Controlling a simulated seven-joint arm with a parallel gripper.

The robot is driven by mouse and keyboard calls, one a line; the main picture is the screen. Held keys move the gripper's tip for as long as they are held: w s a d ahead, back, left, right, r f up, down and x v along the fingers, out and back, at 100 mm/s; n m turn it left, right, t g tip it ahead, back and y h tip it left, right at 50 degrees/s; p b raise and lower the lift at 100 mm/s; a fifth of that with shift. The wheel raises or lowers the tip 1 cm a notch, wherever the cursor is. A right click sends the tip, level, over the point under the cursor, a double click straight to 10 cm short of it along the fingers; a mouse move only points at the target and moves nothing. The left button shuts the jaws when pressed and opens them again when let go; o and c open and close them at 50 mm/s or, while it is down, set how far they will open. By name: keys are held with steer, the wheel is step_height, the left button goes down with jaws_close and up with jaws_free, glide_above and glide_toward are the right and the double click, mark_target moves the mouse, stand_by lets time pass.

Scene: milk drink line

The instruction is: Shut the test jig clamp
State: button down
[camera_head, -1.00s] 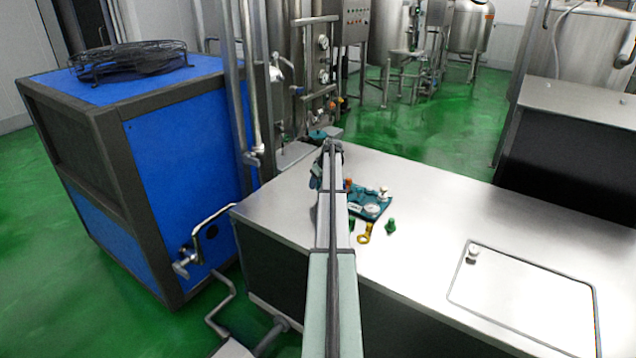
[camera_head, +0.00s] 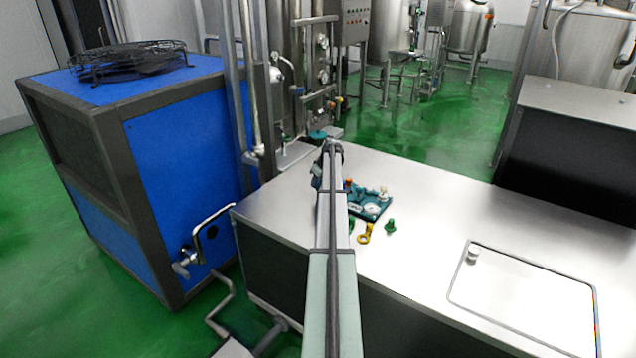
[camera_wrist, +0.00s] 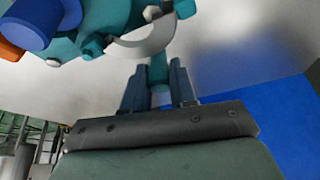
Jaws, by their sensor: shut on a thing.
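The test jig (camera_head: 377,208) is a teal block with white and orange parts on the steel table top, just right of my arm in the head view. In the wrist view the jig (camera_wrist: 88,18) fills the upper left, with a blue cylinder, an orange part and a pale curved plate. My gripper (camera_wrist: 158,70) is shut on a teal bar (camera_wrist: 158,66), which looks like the clamp's handle and runs up beside the curved plate. In the head view my arm hides the gripper and the bar. I cannot tell the clamp's angle.
A yellow ring-ended piece (camera_head: 364,234) and a green piece (camera_head: 390,226) lie in front of the jig. A steel table (camera_head: 430,215) has wide clear room to the right. A blue cabinet (camera_head: 185,150) and vertical pipes stand left of the table.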

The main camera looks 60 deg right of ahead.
steer(key=shift+s, duration=0.15)
steer(key=s+n+y, duration=0.1)
steer(key=n, duration=0.1)
steer(key=s+a+n, duration=0.1)
steer(key=n, duration=0.1)
steer(key=shift+s+a+n+y, duration=0.1)
steer(key=shift+s+n+y, duration=0.05)
steer(key=shift+n+y, duration=0.25)
steer(key=s+n, duration=0.1)
steer(key=s+n+y, duration=0.1)
steer(key=n, duration=0.1)
steer(key=shift+s+a+n, duration=0.1)
steer(key=shift+n, duration=0.2)
steer(key=s+n, duration=0.1)
steer(key=n+g+y, duration=0.1)
steer(key=n, duration=0.1)
steer(key=s+n, duration=0.1)
steer(key=shift+s+d+y, duration=0.3)
steer(key=shift+y, duration=0.1)
steer(key=shift+s+d+n+g+y, duration=0.1)
steer(key=shift+s+d+n+g, duration=0.2)
steer(key=shift+n, duration=0.5)
steer(key=shift+s+d+n+g+y, duration=0.15)
steer(key=shift+s+n+g, duration=0.25)
steer(key=shift+n, duration=0.4)
steer(key=shift+s+d+n+g+y, duration=0.1)
steer(key=shift+s+d+n+g, duration=0.25)
steer(key=shift+n, duration=0.45)
steer(key=shift+s, duration=0.1)
